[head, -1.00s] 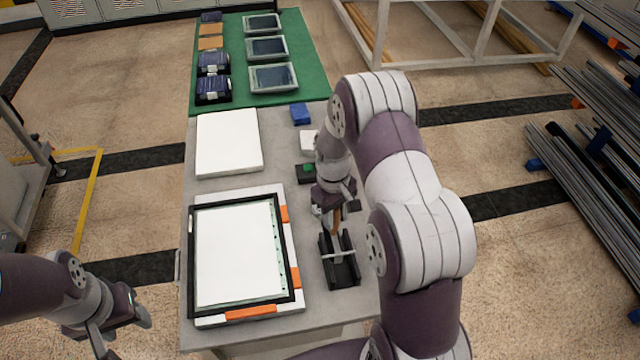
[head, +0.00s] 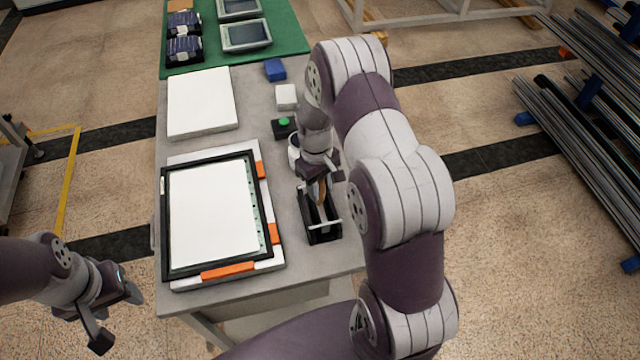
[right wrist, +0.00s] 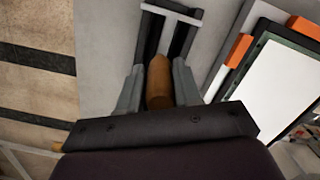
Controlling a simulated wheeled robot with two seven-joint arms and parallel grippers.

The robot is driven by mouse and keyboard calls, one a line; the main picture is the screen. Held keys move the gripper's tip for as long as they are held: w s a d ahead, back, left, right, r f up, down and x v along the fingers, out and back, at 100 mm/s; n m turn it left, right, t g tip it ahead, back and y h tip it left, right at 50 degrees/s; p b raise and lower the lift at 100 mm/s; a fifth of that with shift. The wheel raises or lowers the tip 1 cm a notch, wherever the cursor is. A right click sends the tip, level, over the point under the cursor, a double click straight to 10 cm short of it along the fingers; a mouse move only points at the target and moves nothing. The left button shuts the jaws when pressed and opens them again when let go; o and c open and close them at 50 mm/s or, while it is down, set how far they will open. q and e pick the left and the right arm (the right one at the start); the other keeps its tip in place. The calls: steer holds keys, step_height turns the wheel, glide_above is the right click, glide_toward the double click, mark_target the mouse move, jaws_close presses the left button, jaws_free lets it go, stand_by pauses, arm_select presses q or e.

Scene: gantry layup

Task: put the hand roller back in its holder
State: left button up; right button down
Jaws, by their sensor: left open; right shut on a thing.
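The hand roller has a brown handle (head: 321,193) and a pale T-shaped bar that shows in the right wrist view (right wrist: 171,14). My right gripper (right wrist: 158,78) is shut on the handle. The black holder (head: 309,238) stands on the table right of the framed panel. The roller's bar lies across the holder in the head view; I cannot tell whether it rests there or is just above. The roller's lower part is hidden. My left gripper (head: 117,316) is open and empty, off the table's left side.
The grey table (head: 262,110) carries a black-framed white panel (head: 164,225) with orange clamps, a white slab (head: 201,102), a green-button box (head: 284,128), a white block (head: 286,97) and a blue block (head: 275,70). A green mat (head: 287,35) with trays lies at the back.

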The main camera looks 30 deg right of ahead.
steer(key=shift+w+a, duration=0.1)
steer(key=shift+a, duration=0.05)
steer(key=shift+f, duration=0.15)
steer(key=shift+f+b, duration=0.35)
steer(key=shift+b, duration=0.05)
steer(key=c, duration=0.7)
jaws_free()
